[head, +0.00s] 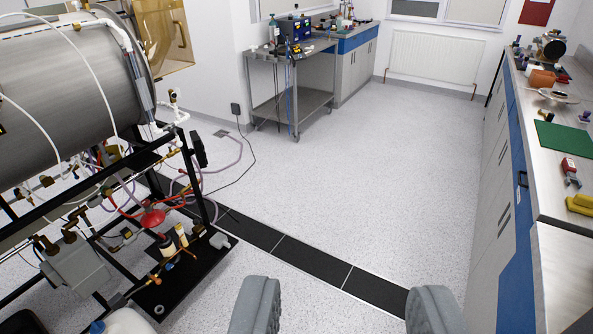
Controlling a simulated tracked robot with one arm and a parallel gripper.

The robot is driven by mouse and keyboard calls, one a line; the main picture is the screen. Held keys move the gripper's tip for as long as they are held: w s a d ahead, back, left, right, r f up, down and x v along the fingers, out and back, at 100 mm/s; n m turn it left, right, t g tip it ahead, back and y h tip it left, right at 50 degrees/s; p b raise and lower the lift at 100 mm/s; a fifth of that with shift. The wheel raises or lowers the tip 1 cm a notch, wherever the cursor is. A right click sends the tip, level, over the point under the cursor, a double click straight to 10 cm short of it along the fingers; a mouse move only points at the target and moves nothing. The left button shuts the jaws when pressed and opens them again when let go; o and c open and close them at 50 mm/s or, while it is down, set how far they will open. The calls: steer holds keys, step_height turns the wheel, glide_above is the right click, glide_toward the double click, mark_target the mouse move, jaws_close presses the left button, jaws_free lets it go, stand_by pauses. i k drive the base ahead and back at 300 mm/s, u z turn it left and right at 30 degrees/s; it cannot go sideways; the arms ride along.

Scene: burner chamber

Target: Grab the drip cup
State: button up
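My gripper (347,290) is at the bottom of the head view. Its two grey fingers are wide apart, with only floor showing between them. I cannot pick out the drip cup with certainty. An orange cup-like object (541,79) lies on the right-hand bench, well away from my gripper, but I cannot tell whether it is the drip cup. A small grey ring-shaped piece (159,310) sits on the black base plate (205,262) of the burner rig at lower left.
The steel burner chamber (75,85) on its black frame, with pipes and hoses, fills the left. The right bench (565,205) has a green mat (562,140). A steel cart (290,95) stands at the back. The middle floor is clear around a dark floor strip (310,262).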

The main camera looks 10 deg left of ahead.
mark_target(220, 240)
steer(key=z, duration=0.05)
steer(key=i, duration=3.3)
steer(key=u, duration=2.1)
